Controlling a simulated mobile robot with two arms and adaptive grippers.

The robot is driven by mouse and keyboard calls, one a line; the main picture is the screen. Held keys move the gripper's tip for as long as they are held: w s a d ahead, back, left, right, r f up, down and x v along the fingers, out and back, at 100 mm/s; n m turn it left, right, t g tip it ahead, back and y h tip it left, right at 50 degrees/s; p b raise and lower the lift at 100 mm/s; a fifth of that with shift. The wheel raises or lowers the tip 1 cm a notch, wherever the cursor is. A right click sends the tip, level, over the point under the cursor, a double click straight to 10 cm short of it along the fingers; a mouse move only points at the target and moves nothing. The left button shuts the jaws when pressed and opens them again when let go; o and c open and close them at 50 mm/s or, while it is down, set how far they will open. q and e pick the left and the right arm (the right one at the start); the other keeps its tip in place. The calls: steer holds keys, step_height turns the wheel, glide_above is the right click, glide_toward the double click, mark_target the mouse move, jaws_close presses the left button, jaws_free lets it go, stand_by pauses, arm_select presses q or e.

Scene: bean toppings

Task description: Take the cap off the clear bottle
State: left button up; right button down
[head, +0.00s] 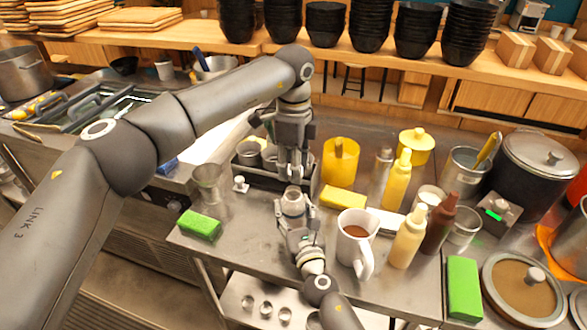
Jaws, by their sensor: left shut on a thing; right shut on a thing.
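My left gripper (293,170) points straight down from above, over the middle of the steel counter. Its fingers are closed, and the small piece between them, apparently the cap, is mostly hidden. My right gripper (294,215) comes up from below, directly under the left one. It is shut around an upright, pale, roundish body, apparently the clear bottle (292,195), whose top shows just under the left fingertips. I cannot tell whether cap and bottle still touch. A small white knobbed piece (240,184) stands on the counter to the left.
A clear glass vessel (207,183) and a green sponge (199,225) are to the left. A yellow sponge (343,197), a white mug (355,245) of brown liquid and several sauce bottles (408,237) crowd the right. A dark caddy (270,173) with metal cups sits behind.

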steer(key=c, duration=0.5)
jaws_free()
